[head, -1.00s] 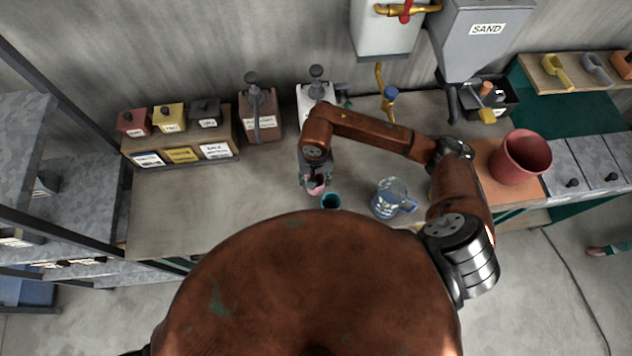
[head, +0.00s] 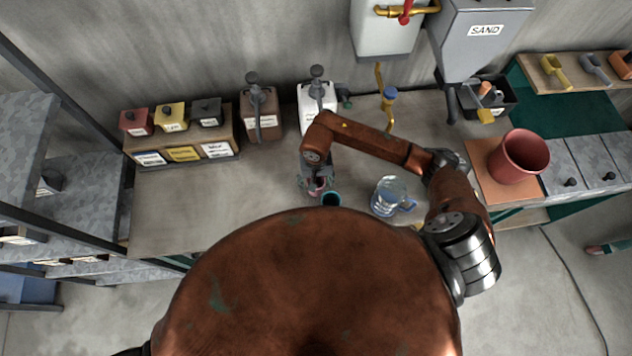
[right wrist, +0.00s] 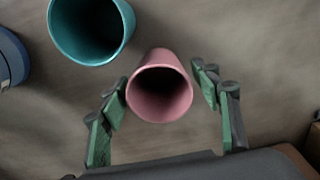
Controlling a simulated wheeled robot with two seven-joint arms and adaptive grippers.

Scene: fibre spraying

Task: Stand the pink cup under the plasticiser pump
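The pink cup (right wrist: 160,88) stands on the bench between the two fingers of my right gripper (right wrist: 165,92) in the right wrist view. The fingers are spread, with a gap at the cup's right side; the left finger is very close to the cup, and I cannot tell if it touches. In the head view the pink cup (head: 317,185) shows small below my right gripper (head: 315,182). Two pump bottles stand at the wall, a brown one (head: 262,118) and a white one (head: 317,97); their labels are too small to read. My left gripper is out of view.
A teal cup (right wrist: 92,25) stands close beside the pink cup. A clear jug (head: 389,198) with a blue base is to the right. Lidded boxes (head: 172,118) stand at the back left. The bench (head: 200,205) is clear at front left.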

